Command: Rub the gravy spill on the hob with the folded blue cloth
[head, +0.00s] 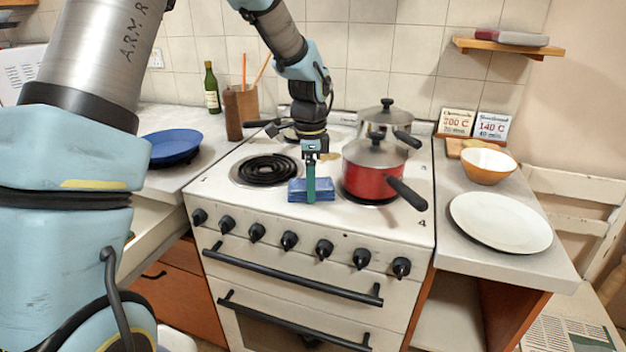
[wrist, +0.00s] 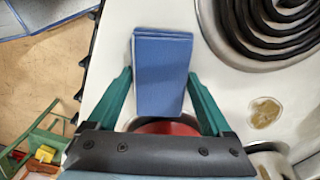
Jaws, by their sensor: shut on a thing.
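The folded blue cloth (head: 296,190) is at the front of the white hob (head: 225,192), between the black coil ring and the red pot. My gripper (head: 311,190) points down over it. In the wrist view the cloth (wrist: 162,75) lies between the two green fingers of my gripper (wrist: 161,72), which are shut on its sides. I cannot tell whether the cloth touches the hob. The gravy spill (wrist: 264,112) is a small yellow-brown patch on the hob, apart from the cloth. In the head view the spill (head: 330,157) shows behind my gripper.
The red lidded pot (head: 368,177) stands close to the right of the cloth, its black handle pointing front right. A steel pot (head: 385,118) stands behind it. The coil ring (head: 268,170) is at left. A white plate (head: 500,221) and bowl (head: 487,166) are on the right counter.

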